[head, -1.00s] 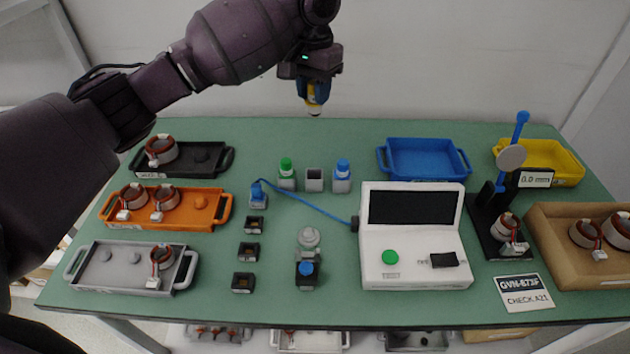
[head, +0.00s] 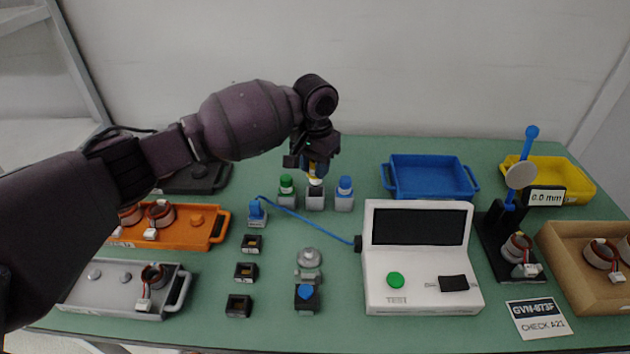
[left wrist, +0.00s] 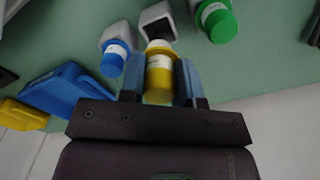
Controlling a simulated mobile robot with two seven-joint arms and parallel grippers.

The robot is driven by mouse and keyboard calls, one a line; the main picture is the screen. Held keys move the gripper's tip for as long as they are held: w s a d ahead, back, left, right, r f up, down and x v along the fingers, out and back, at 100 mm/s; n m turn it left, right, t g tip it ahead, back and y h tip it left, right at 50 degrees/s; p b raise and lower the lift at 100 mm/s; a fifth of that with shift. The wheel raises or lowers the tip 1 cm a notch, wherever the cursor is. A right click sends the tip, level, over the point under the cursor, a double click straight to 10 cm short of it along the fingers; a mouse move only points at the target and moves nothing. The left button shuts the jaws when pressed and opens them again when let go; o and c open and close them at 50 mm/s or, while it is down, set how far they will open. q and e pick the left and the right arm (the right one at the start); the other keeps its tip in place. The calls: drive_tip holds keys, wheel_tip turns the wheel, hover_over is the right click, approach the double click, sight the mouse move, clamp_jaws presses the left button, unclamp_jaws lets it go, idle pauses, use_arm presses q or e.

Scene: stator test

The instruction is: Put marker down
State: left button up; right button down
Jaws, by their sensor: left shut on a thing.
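My left gripper (head: 315,168) is shut on a yellow marker (head: 315,172) with a white end, held upright with its white end down. In the head view the white end is just above or at the mouth of the middle grey holder (head: 316,198); I cannot tell whether it touches. In the left wrist view the yellow marker (left wrist: 159,75) sits between the two blue fingers, and the holder's dark opening (left wrist: 158,27) lies just beyond its white end. The green marker (head: 287,187) and the blue marker (head: 344,187) stand in holders on either side. My right gripper is out of view.
A white tester (head: 382,275) with a blue cable stands at centre right. A blue tray (head: 430,190) and a yellow tray (head: 580,190) are at the back right. Orange (head: 190,240) and grey (head: 120,298) trays are at left. Small black blocks stand in front of the holders.

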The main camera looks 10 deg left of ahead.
sight(315, 183)
use_arm(q)
wheel_tip(315, 183, down, 5)
drive_tip(key=shift+r+b, duration=0.2)
drive_tip(key=shift+b, duration=0.25)
drive_tip(key=shift+f, duration=0.15)
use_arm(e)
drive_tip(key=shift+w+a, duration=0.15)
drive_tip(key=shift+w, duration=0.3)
use_arm(q)
drive_tip(key=shift+f, duration=0.1)
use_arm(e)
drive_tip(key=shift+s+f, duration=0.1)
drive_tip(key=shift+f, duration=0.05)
use_arm(q)
drive_tip(key=shift+f, duration=0.2)
drive_tip(key=o, duration=0.9)
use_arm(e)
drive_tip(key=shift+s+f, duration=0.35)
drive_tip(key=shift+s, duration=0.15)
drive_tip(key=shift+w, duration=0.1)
